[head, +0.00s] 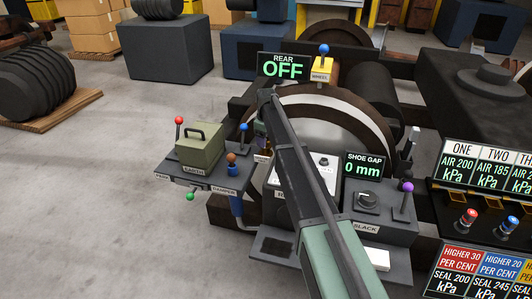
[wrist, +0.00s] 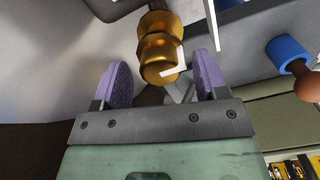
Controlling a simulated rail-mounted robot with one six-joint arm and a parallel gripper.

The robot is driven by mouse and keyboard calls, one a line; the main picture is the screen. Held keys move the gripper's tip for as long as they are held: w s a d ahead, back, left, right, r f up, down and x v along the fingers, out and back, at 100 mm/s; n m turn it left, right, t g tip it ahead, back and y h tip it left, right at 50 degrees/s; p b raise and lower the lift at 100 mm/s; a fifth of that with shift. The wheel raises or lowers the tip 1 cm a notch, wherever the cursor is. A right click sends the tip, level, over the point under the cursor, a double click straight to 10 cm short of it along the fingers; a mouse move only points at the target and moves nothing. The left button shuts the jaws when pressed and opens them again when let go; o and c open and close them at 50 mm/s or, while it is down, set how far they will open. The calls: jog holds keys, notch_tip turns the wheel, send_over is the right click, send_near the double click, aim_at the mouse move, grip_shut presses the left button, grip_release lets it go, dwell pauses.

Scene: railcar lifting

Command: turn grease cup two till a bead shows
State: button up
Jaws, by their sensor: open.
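In the wrist view a brass grease cup (wrist: 160,45) with a stepped, hexagonal-looking body hangs from a grey surface. Its lower end shows between or just beyond the purple pads of my gripper (wrist: 160,64). The gripper is open, with a finger on each side of the cup. I cannot tell whether a pad touches it. A white, bent strip crosses the cup's lower right side. I see no grease bead, and no number on the cup is readable.
A brown-knobbed lever with a blue collar (wrist: 288,52) is close right of the gripper. In the head view a green box (head: 200,148) marked EARTH sits among coloured levers. A display (head: 364,166) reads SHOE GAP 0 mm; another (head: 283,68) reads REAR OFF. Open floor lies left.

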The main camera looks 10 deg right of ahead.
jog(key=shift+f, duration=0.9)
jog(key=shift+r, duration=0.15)
jog(key=c, duration=0.9)
jog(key=shift+c, duration=0.2)
